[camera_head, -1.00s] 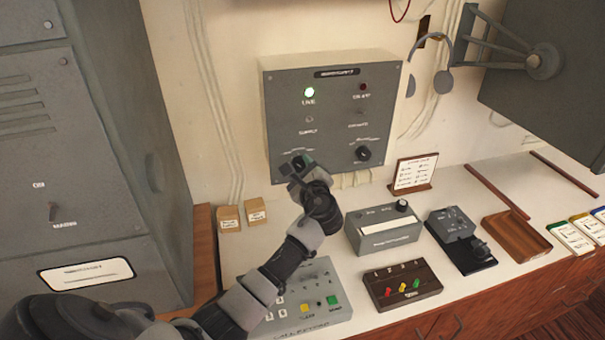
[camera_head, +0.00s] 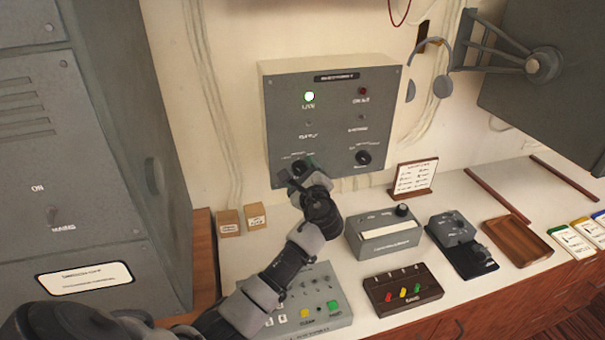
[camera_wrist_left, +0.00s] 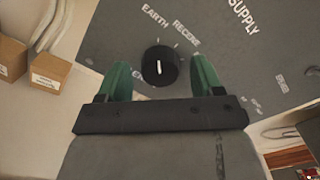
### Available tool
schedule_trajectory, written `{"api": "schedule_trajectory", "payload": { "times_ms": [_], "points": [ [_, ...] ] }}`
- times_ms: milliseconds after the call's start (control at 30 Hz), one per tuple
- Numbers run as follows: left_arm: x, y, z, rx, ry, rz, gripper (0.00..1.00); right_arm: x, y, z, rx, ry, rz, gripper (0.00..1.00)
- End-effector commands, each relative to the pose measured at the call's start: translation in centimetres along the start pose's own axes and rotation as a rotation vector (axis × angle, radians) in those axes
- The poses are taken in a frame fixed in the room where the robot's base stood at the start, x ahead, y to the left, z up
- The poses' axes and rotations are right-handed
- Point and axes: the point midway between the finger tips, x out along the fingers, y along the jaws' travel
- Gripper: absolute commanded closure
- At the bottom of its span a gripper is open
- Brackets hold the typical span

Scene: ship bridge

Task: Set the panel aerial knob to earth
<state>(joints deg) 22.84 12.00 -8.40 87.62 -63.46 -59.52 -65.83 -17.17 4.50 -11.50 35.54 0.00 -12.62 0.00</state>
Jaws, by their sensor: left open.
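The grey wall panel (camera_head: 335,125) has a lit green lamp and a dark red lamp, with two black knobs below. The lower-left knob, the aerial knob (camera_head: 303,166), is partly covered by my left gripper (camera_head: 292,182) in the head view. In the left wrist view the aerial knob (camera_wrist_left: 160,66) sits between the two green fingers of my left gripper (camera_wrist_left: 162,80), with a gap on each side. The gripper is open. The labels EARTH and RECEIVE show beside the knob, and a third is partly hidden. I cannot tell which label its white mark points at.
The other black knob (camera_head: 363,157) is at the panel's lower right. Two small cardboard boxes (camera_head: 242,218) stand on the counter below. A grey box (camera_head: 385,235), a button box (camera_head: 310,300) and a dark switch block (camera_head: 403,290) stand in front.

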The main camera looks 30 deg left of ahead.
Motion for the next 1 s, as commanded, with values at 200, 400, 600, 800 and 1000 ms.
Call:
{"api": "schedule_trajectory", "payload": {
  "times_ms": [200,400,600,800,1000],
  "points": [
    [-1.2,0.1,-0.1,-0.001,0.001,-0.003,0.34,0.5,0.0,0.1,0.000,0.000,0.000,0.81],
    [-5.1,0.2,-0.3,-0.002,0.002,-0.002,0.34,1.6,0.0,0.2,0.000,0.000,0.000,0.81],
    [-8.8,0.2,-0.2,-0.003,0.003,-0.001,0.34,2.5,0.0,0.3,0.001,0.000,0.001,0.81],
    [-10.6,0.1,-0.1,-0.001,0.000,-0.001,0.34,2.8,0.0,0.3,0.001,0.000,0.001,0.81],
    [-10.9,0.0,0.0,0.000,0.000,0.000,0.34,2.8,0.0,0.3,0.001,-0.001,0.001,0.81]
  ]
}}
